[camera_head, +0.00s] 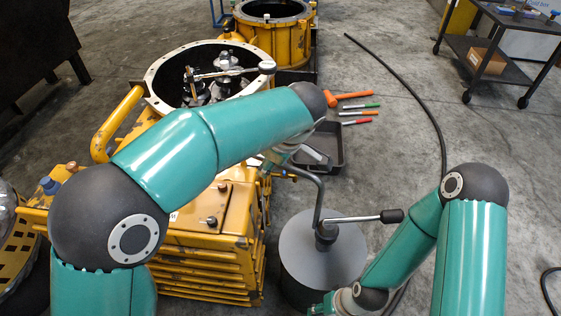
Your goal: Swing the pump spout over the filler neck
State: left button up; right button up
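A grey drum (303,256) stands at the lower middle with a hand pump (325,234) upright on its lid. The pump's handle points right and ends in a black knob (392,216). Its bent metal spout (319,190) rises from the pump and reaches up and left, towards the yellow housing (215,205). My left gripper (281,156) is by the spout's upper end, mostly hidden behind my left arm; I cannot tell whether its fingers touch the spout. I cannot pick out the filler neck with certainty.
A black tray (328,160) lies on the floor behind the drum, with an orange hammer (350,96) and several coloured-handled tools beyond it. A black hose (425,105) runs along the floor to the right. A dark cart (500,60) stands far right.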

pick_arm(q)
jog(key=v, duration=1.1)
jog(key=shift+s+r, duration=0.2)
jog(key=shift+r, duration=0.05)
